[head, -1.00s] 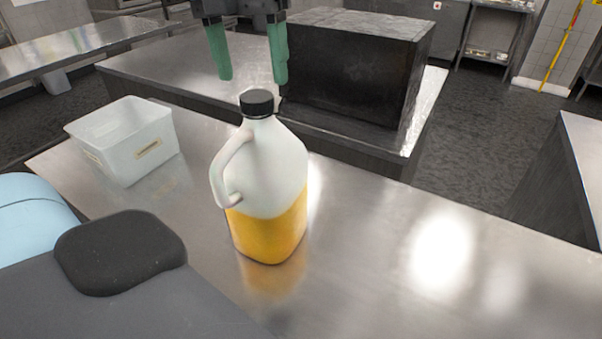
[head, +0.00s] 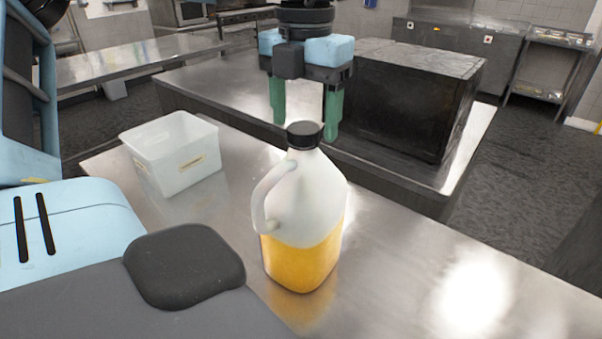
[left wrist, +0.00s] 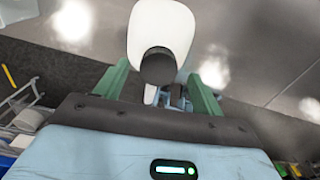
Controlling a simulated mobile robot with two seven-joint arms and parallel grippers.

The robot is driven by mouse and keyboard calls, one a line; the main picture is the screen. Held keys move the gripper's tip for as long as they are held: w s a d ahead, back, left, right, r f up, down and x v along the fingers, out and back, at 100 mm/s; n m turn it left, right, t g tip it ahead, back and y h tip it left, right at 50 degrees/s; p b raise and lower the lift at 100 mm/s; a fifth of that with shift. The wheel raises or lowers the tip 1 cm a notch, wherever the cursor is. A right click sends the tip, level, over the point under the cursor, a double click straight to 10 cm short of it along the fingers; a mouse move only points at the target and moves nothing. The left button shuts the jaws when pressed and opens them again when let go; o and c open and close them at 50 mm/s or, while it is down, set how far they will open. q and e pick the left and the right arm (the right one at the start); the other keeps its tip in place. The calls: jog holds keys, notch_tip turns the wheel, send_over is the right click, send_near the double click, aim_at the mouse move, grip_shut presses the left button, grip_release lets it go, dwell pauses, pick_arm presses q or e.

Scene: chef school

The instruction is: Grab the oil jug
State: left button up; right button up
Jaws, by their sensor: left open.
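The oil jug (head: 303,215) stands upright on the steel counter. It is a white, see-through jug with yellow oil in its lower part, a black cap and a handle on its left side. My left gripper (head: 305,128) points down at the jug's top, its green fingers apart. In the left wrist view, the jug (left wrist: 162,25) with its black cap shows between and beyond the two open fingers of the gripper (left wrist: 160,82). Nothing is held. I cannot tell from the pictures whether a finger touches the jug. My right gripper is not in view.
A white plastic bin (head: 172,155) stands on the counter (head: 400,275) left of the jug. Behind is another steel table (head: 215,85) with a large dark box (head: 400,110). The counter right of the jug is clear.

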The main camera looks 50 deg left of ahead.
aim_at(303, 127)
pick_arm(q)
jog(key=shift+a+f, duration=0.1)
jog(key=shift+f, duration=1.45)
grip_shut()
jog(key=shift+r, duration=0.15)
